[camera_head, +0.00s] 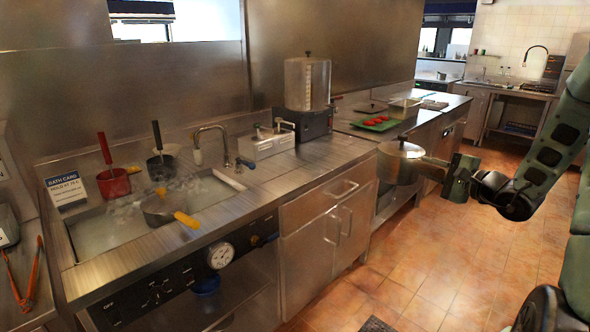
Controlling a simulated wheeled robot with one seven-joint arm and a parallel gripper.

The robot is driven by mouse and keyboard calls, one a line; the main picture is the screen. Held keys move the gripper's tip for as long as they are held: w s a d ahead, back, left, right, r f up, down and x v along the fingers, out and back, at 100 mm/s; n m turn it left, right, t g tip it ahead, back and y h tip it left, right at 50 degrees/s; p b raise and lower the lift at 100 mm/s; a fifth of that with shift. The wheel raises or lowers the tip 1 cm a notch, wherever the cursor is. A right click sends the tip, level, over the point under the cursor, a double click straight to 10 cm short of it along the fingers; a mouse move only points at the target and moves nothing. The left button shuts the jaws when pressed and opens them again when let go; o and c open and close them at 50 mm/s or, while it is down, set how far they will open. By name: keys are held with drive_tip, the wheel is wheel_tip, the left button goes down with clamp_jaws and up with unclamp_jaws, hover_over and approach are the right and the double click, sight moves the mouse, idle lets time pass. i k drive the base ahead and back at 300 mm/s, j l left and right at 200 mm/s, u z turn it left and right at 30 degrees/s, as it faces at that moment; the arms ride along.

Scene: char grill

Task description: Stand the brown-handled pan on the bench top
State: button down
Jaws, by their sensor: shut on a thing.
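My gripper (447,176) is at the right of the view, in front of the bench, shut on the handle of a steel pan (400,166). The pan is round and looks upright, with a small dark knob showing at its top. The pan appears held off the bench front, over the floor side. The bench top (333,152) is brushed metal and runs behind and left of the pan. I cannot tell the exact gap between pan and bench edge.
A water bath (105,234) at left holds a red-handled pan (113,182), a black-handled pan (161,166) and a yellow-handled pan (160,211). A clear-topped machine (307,84), a metal box (266,144) and a green tray (376,124) occupy the bench. Bare bench lies before the machine.

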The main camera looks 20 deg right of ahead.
sight(317, 168)
drive_tip(key=i+j, duration=0.1)
drive_tip(key=i, duration=0.4)
drive_tip(key=i+j, duration=0.15)
drive_tip(key=i, duration=0.3)
drive_tip(key=i+j, duration=0.1)
drive_tip(key=i, duration=0.4)
